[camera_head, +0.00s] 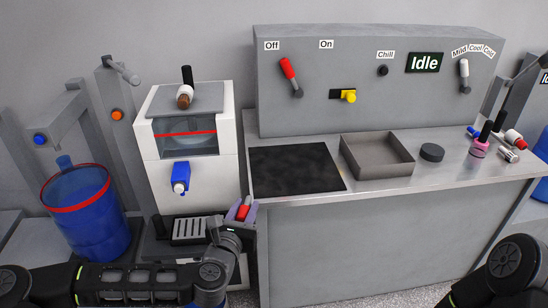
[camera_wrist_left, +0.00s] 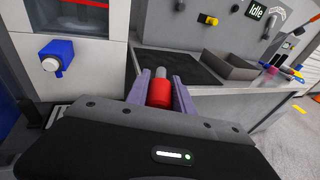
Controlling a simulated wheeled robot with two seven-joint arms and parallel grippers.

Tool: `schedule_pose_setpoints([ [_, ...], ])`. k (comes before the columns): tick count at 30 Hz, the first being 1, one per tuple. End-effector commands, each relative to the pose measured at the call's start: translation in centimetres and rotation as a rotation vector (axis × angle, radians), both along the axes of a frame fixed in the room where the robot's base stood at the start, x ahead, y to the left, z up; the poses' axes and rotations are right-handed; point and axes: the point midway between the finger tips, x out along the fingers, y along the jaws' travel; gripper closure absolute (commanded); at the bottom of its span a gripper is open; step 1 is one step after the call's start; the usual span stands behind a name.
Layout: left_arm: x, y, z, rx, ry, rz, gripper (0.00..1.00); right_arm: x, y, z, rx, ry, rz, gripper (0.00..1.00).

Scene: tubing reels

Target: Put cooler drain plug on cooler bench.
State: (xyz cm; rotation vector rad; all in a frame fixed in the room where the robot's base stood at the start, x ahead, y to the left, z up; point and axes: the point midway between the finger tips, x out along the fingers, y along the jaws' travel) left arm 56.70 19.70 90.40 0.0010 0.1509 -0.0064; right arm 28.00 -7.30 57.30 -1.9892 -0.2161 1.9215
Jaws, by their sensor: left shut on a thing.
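My left gripper (camera_head: 243,210), with purple fingers, is shut on a red plug with a grey tip, which looks like the cooler drain plug (camera_head: 243,212). In the left wrist view the plug (camera_wrist_left: 159,94) sits between the two fingers, grey end pointing away. The cooler bench (camera_head: 310,198) is the grey bench with a tall back panel. The gripper is just left of the bench's front left corner, in front of the white dispenser. My right arm shows at the lower right, but its gripper is out of view.
On the bench are a black mat (camera_head: 295,168), an open grey tray (camera_head: 377,155), a black puck (camera_head: 432,152) and several small parts at the right end. The white dispenser (camera_head: 187,140) has a blue tap (camera_head: 181,178). A blue barrel (camera_head: 82,215) stands left. Bare bench top lies right of the tray.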

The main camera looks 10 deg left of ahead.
Motion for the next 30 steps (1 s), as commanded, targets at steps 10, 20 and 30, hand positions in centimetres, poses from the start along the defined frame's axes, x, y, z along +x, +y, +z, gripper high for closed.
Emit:
schedule_pose_setpoints([
  [10,-0.8,-3.1,-0.9,-0.001,0.001,-0.193,1.0,0.0,0.0,0.0,0.0,0.0,0.0,1.0],
  [20,-2.3,-9.8,-2.6,-0.003,-0.001,-0.597,1.0,0.0,0.0,0.0,0.0,0.0,0.0,1.0],
  [30,-4.0,-16.3,-4.3,0.0,0.0,-0.991,1.0,0.0,0.0,0.0,0.0,0.0,0.0,1.0],
])
